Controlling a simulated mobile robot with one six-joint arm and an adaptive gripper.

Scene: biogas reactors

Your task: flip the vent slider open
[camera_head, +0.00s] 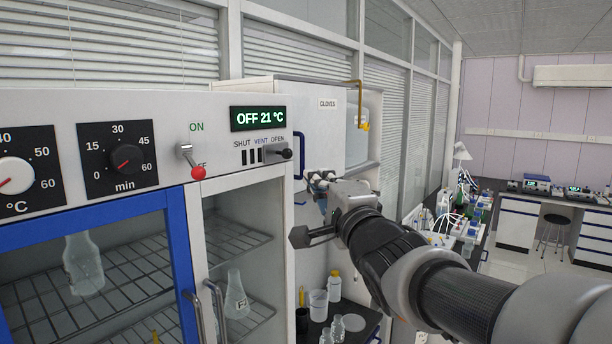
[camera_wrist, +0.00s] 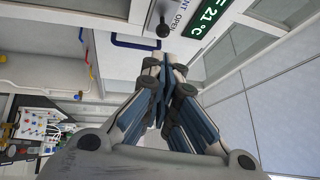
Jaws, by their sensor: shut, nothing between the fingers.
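The vent slider (camera_head: 274,153) is a grey plate with a dark knob on the oven's white control panel, below the "SHUT VENT OPEN" label. It sits at the right end of its row, under the word OPEN, with dark slots showing to its left. In the wrist view the slider's dark knob (camera_wrist: 163,29) is just beyond my fingertips. My gripper (camera_head: 318,178) is shut and empty, to the right of the panel and a little lower than the knob. In the wrist view my gripper (camera_wrist: 165,62) shows its fingers together, apparently apart from the knob.
A red-tipped toggle switch (camera_head: 189,158) and the green display (camera_head: 258,118) are on the same panel. A white gloves cabinet (camera_head: 310,125) with a blue handle stands behind my gripper. Bottles and a beaker (camera_head: 318,305) stand on a shelf below.

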